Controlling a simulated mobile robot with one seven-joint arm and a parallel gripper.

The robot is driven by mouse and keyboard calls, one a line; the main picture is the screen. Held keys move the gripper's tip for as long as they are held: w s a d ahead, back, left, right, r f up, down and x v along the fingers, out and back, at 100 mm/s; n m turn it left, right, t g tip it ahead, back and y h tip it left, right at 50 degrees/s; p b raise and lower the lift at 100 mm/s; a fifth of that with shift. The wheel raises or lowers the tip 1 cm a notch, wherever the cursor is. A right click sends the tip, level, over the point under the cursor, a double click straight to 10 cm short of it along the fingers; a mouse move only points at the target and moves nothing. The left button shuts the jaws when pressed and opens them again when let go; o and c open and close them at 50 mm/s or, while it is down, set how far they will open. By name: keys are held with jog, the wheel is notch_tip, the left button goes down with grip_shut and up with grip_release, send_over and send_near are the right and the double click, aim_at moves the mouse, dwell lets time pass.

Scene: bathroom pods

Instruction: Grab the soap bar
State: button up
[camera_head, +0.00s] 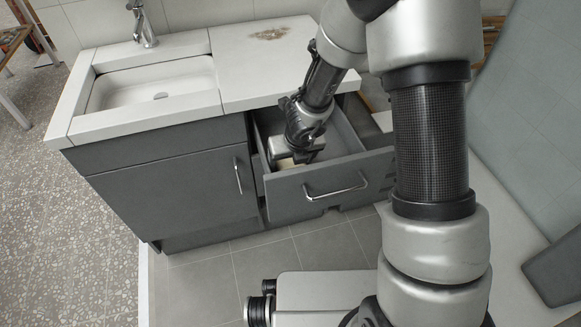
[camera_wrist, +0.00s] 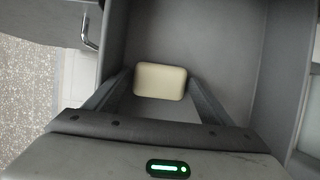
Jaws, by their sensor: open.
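The soap bar (camera_wrist: 160,80) is a cream, rounded block lying in the open drawer (camera_wrist: 225,30). My gripper (camera_wrist: 160,77) reaches into the drawer with its fingers open, one on each side of the soap bar. I cannot tell whether either finger touches it. In the head view my gripper (camera_head: 297,157) is down inside the drawer (camera_head: 330,184). A pale patch beside it there may be the soap, but my gripper hides most of it.
The drawer front with its bar handle (camera_head: 336,188) and the side walls surround my gripper closely. The white countertop (camera_head: 265,80) lies above and behind the drawer, with a basin (camera_head: 155,88) to the left. A closed cabinet door (camera_head: 180,195) is left of the drawer.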

jog(key=c, duration=0.9)
jog(key=shift+o, duration=0.2)
jog(key=shift+r, duration=0.15)
